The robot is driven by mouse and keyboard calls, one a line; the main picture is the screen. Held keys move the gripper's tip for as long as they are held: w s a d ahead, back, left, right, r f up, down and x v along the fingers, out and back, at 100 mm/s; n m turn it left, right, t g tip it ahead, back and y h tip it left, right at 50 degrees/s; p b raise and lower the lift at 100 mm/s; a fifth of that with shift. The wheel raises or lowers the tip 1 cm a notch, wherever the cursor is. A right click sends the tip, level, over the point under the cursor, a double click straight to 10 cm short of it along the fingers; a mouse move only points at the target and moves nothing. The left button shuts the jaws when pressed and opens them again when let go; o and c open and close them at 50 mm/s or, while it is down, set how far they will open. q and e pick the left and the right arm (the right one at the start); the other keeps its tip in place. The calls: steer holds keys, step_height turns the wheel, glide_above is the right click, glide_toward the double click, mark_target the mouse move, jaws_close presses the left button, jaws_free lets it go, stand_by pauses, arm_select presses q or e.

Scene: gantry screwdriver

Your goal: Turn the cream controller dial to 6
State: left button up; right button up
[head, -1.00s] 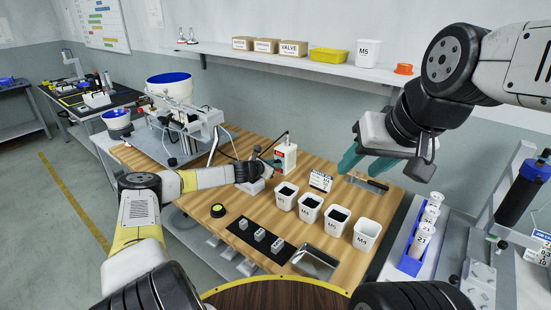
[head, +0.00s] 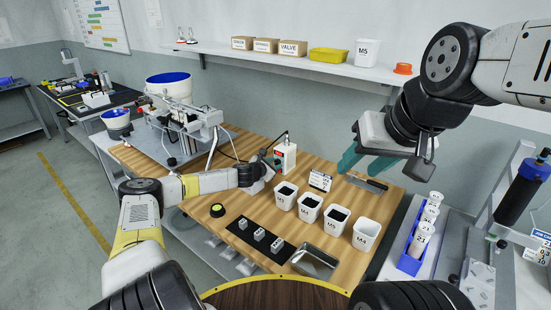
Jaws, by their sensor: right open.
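The cream controller (head: 286,153) is a small upright box with a red patch on its front and a cable from its top. It stands on the wooden table behind the white bins. My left gripper (head: 268,163) reaches in from the left, with its fingertips close to the controller's left front side. I cannot tell whether they touch it or whether its jaws are open. The dial is too small or hidden to read. My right gripper (head: 362,160) is open and empty, with teal fingers, above the table to the right of the controller.
Several white bins (head: 310,208) stand in front of the controller, with a small sign (head: 320,181) behind them. A gantry machine (head: 187,125) stands to the left.

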arm_select(q)
steer(key=shift+o, duration=0.9)
steer(key=v, duration=0.7)
steer(key=shift+s+r, duration=0.15)
steer(key=shift+s, duration=0.2)
steer(key=shift+a, duration=0.1)
